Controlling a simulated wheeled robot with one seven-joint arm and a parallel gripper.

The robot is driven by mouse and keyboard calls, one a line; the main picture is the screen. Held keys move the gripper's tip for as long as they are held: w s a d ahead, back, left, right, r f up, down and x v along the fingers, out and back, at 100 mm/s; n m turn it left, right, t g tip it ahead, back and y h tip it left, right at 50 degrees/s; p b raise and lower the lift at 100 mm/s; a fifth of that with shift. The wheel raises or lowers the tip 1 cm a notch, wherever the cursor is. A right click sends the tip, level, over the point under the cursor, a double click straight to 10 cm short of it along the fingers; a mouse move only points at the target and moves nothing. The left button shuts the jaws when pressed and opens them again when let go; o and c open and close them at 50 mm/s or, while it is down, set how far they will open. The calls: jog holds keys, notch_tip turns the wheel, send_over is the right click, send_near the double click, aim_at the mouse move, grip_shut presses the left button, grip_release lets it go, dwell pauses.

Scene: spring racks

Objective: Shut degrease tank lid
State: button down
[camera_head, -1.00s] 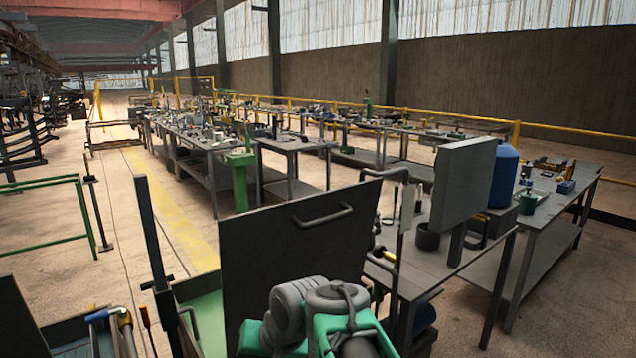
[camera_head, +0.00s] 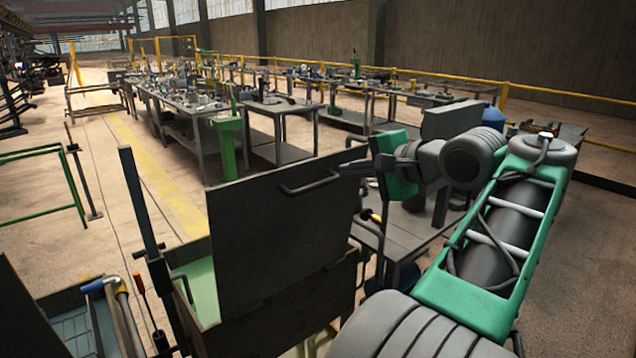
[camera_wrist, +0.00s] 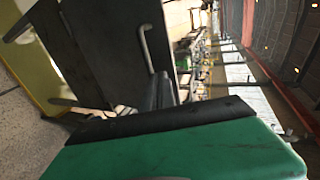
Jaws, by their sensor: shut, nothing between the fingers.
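The degrease tank (camera_head: 193,278) stands at the lower centre of the head view, with a pale green inside. Its dark lid (camera_head: 265,235) stands upright, raised open, and hides part of the tank. A bar handle (camera_head: 312,186) is on the lid's face near the top edge. In the wrist view the lid (camera_wrist: 110,45) is a dark panel with the handle (camera_wrist: 148,50) in front. My gripper (camera_head: 350,158) is by the lid's upper right corner, close to the handle's right end. Its fingers (camera_wrist: 163,88) look shut and empty; I cannot tell whether they touch the lid.
A grey workbench (camera_head: 400,235) stands right behind the lid, under my arm. A blue basket with tools (camera_head: 70,325) is at the lower left. A dark post (camera_head: 140,205) rises left of the tank. Open floor with a yellow strip (camera_head: 150,175) lies beyond on the left.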

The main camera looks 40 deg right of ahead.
aim_at(308, 164)
jog(key=x, duration=0.3)
jog(key=r+x, duration=0.1)
jog(key=x, duration=0.3)
jog(key=r+p+x, duration=0.1)
jog(key=x, duration=0.2)
jog(key=shift+w+a+f, duration=0.15)
jog(key=shift+w, duration=0.5)
